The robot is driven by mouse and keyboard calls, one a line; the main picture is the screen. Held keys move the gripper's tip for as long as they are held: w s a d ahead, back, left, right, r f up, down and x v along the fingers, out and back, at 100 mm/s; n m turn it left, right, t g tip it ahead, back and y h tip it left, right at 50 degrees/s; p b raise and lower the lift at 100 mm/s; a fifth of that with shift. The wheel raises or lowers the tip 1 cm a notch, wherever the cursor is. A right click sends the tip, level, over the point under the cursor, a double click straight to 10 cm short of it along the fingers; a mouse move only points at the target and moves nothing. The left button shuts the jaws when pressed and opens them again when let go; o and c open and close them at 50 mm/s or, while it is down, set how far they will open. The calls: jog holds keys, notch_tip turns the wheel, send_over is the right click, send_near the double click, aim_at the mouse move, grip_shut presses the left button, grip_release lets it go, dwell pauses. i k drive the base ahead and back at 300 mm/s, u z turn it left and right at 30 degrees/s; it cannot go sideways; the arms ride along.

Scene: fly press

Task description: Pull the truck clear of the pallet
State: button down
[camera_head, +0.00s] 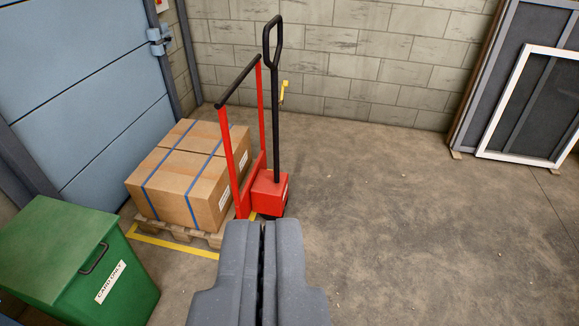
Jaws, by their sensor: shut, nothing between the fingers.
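A red pallet truck (268,192) stands against the right side of a wooden pallet (183,234). It has a red frame with a black top bar and a tall black tow handle (276,110) with a loop at its top. A small yellow lever (283,91) shows beside the handle. The pallet bears brown cartons with blue straps (180,178). The truck's forks are hidden by the load. My gripper (263,228) is shut and empty, at the bottom middle, in front of the truck in the picture. I cannot tell whether it touches anything.
A green bin (85,262) marked "CARD ONLY" stands at the lower left. Yellow floor tape (175,244) runs by the pallet. A blue door (80,90) is behind at left. Framed panels (520,90) lean on the block wall at right. The floor (400,220) to the right is clear.

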aim_at(259, 194)
jog(key=z, duration=0.1)
jog(key=i, duration=1)
jog(key=u, duration=0.2)
jog(key=k, duration=0.95)
jog(key=z, duration=0.15)
jog(key=i, duration=0.95)
jog(key=u, duration=0.05)
